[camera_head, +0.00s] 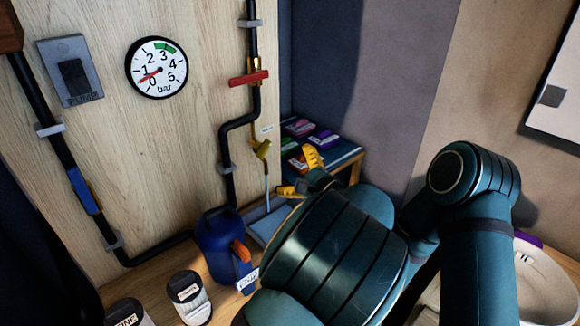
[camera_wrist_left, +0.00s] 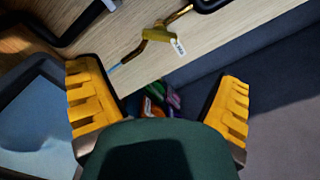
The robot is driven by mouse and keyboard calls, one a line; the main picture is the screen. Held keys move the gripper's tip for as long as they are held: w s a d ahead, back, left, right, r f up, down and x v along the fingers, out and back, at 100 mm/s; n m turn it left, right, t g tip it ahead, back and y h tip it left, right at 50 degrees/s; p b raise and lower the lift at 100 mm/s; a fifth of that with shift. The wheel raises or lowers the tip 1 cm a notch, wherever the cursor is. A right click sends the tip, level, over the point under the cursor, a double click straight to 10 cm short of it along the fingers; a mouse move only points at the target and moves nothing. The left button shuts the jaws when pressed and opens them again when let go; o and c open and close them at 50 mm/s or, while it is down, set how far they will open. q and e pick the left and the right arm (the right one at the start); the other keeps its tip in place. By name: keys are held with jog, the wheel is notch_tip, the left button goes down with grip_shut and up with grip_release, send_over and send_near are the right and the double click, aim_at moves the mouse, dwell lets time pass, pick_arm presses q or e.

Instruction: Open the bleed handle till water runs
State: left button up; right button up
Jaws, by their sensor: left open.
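The yellow bleed handle (camera_head: 263,148) sits on a brass fitting beside the black wall pipe, with a small white tag. It also shows in the wrist view (camera_wrist_left: 159,33), top centre. A thin pale-blue line (camera_head: 267,188) runs down below it; I cannot tell whether it is a tube or water. My left gripper (camera_head: 301,175) is open and empty, right of and below the handle and apart from it. Its two yellow fingers are spread wide in the wrist view (camera_wrist_left: 158,80). The pressure gauge (camera_head: 165,78) has its red needle between 0 and 1, outside the green band.
A red-handled valve (camera_head: 249,78) is on the pipe above. A dark blue container (camera_head: 215,252) and white-labelled jars (camera_head: 188,297) stand below. A small bench (camera_head: 347,160) with colourful packets is behind my gripper. A blue-handled valve (camera_head: 84,190) is on the left pipe.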

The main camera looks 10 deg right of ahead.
aim_at(268, 148)
pick_arm(q)
jog(key=shift+c, duration=0.2)
jog(key=c, duration=0.5)
jog(key=shift+m, duration=0.4)
jog(key=c, duration=0.3)
jog(key=w+a+m, duration=0.2)
jog(key=w+m, duration=0.2)
jog(key=m, duration=0.1)
jog(key=w+a+m, duration=0.2)
jog(key=w+m, duration=0.1)
jog(key=m, duration=0.3)
jog(key=w+a+m, duration=0.3)
jog(key=w+m, duration=0.1)
jog(key=m, duration=0.2)
jog(key=shift+w+a+r, duration=0.1)
jog(key=shift+w+r, duration=0.2)
jog(key=shift+w, duration=0.05)
jog(key=shift+c, duration=0.2)
grip_shut()
